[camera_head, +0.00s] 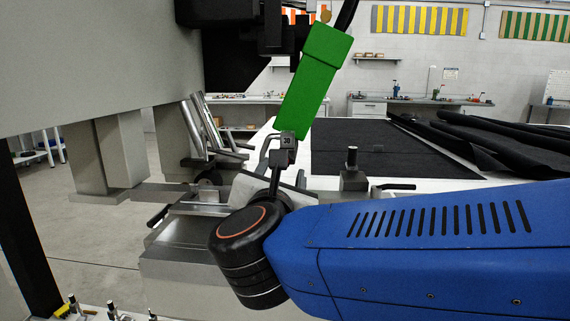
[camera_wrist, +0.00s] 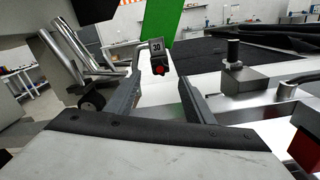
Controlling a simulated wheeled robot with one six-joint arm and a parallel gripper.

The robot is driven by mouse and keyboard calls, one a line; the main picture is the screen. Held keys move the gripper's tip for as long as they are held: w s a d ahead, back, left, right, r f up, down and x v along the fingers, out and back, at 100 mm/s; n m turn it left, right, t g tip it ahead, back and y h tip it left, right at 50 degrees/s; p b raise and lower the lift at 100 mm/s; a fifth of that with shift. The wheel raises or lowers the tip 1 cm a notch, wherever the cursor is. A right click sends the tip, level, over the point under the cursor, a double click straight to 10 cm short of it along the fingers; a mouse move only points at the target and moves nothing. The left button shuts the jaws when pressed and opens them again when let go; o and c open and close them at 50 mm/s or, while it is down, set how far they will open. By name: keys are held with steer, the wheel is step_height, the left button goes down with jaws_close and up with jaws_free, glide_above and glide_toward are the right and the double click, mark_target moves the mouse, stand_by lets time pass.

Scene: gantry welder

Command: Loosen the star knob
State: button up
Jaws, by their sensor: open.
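A small black piece with a red face (camera_wrist: 160,69) sits under a tag marked 30 at the lower end of a green block (camera_wrist: 160,20). It may be the star knob, but its shape is too small to tell. In the head view the green block (camera_head: 312,80) hangs tilted, with the tag at its foot. My gripper (camera_wrist: 162,82) is open and empty; its two grey fingers point toward the red-faced piece, which appears between the tips. I cannot tell the gap in depth. In the head view my wrist hides most of the gripper.
A black round knob (camera_wrist: 92,97) stands left of my fingers. A dark block with an upright post (camera_wrist: 234,80) and a metal bar lie to the right. Black cloth (camera_head: 370,150) covers the white table behind. A large grey beam (camera_head: 90,50) fills the upper left.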

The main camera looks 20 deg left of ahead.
steer(key=x, duration=0.6)
steer(key=c, duration=1)
steer(key=shift+c, duration=0.2)
steer(key=shift+a+n, duration=0.1)
steer(key=shift+n, duration=2.3)
steer(key=o, duration=1)
steer(key=shift+o, duration=0.2)
